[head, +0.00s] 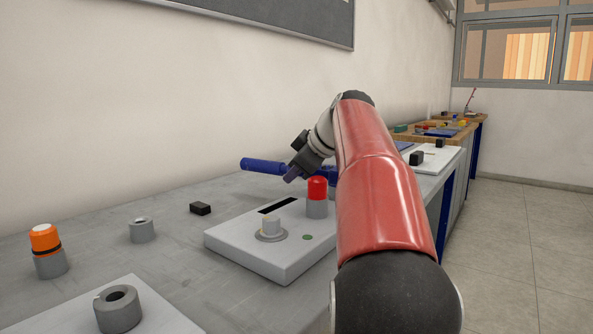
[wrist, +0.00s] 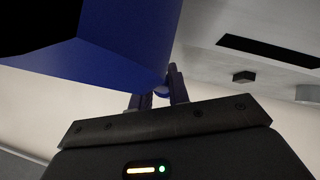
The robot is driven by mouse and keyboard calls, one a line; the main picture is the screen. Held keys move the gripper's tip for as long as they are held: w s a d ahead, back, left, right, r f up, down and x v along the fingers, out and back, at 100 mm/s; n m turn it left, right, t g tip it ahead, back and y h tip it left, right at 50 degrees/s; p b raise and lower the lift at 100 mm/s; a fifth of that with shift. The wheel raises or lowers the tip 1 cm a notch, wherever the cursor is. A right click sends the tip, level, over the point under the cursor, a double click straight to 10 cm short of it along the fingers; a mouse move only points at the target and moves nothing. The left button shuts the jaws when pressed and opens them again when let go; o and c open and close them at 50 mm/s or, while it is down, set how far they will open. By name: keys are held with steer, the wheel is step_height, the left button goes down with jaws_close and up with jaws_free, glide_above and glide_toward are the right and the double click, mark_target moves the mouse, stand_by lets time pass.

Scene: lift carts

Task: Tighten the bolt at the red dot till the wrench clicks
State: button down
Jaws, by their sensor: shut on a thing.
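My gripper (head: 293,174) is shut on a blue bar-like tool, which looks like the wrench (head: 264,165). Its rounded handle sticks out to the left, above the bench. The rest of it runs right, partly hidden behind my gripper and red arm. In the wrist view my gripper's fingers (wrist: 160,92) are close together, with a large blue shape (wrist: 125,45) near the camera. A red-capped grey cylinder (head: 317,190) stands on a pale raised plate (head: 235,238), just below and right of my gripper. I cannot make out a red dot or the bolt.
The plate bears a pale knob (head: 271,228), a black slot and a green dot (head: 307,237). More benches continue along the wall.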

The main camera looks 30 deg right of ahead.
steer(key=shift+r, duration=0.15)
steer(key=shift+r+p, duration=3.2)
steer(key=shift+r, duration=0.15)
